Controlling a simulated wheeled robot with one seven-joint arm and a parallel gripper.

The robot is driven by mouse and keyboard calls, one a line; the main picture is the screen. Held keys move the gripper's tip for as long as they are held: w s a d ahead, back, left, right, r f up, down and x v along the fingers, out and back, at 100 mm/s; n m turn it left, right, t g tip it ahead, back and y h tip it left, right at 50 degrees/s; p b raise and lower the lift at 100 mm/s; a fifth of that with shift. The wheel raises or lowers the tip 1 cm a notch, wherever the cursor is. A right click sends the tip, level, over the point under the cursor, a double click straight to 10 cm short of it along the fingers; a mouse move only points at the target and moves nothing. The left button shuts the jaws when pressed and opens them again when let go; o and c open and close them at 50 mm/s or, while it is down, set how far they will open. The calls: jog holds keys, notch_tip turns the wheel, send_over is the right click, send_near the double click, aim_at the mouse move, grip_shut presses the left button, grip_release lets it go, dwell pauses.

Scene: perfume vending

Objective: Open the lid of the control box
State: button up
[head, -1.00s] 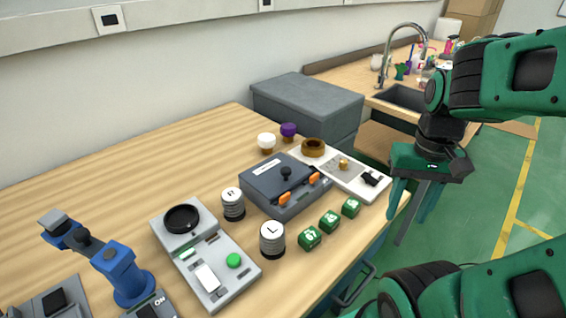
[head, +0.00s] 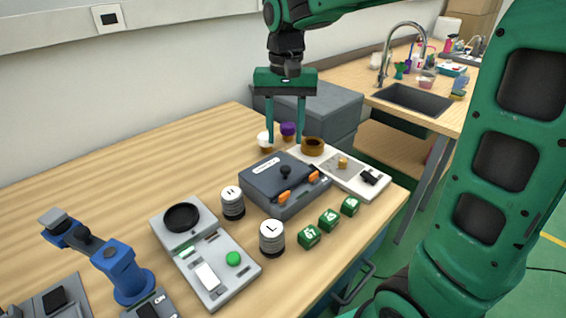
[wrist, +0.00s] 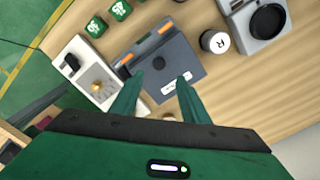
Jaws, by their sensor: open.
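The control box (head: 262,191) is a dark grey box on the wooden table, with a closed lid, a black knob (head: 286,171) on top and two orange latches (head: 299,187) on its front side. A white label lies on the lid near the knob. My gripper (head: 286,142) is open and empty, pointing down above and behind the box in the head view. In the wrist view the open fingers (wrist: 156,82) reach over the label edge of the lid (wrist: 176,62), and the knob shows just beyond the fingertips. No contact with the box is visible.
A white panel (head: 374,189) with a brown ring stands right of the box. Green cubes (head: 329,221), cylinders marked R (head: 232,204) and L (head: 272,238), and a grey scale-like device (head: 217,285) lie in front and left. White and purple knobbed pieces stand behind.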

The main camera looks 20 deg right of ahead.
aim_at(286, 167)
notch_tip(286, 167, down, 9)
jog(key=shift+s+d+f, duration=0.1)
jog(key=shift+f, duration=0.1)
dwell(0.3)
grip_shut()
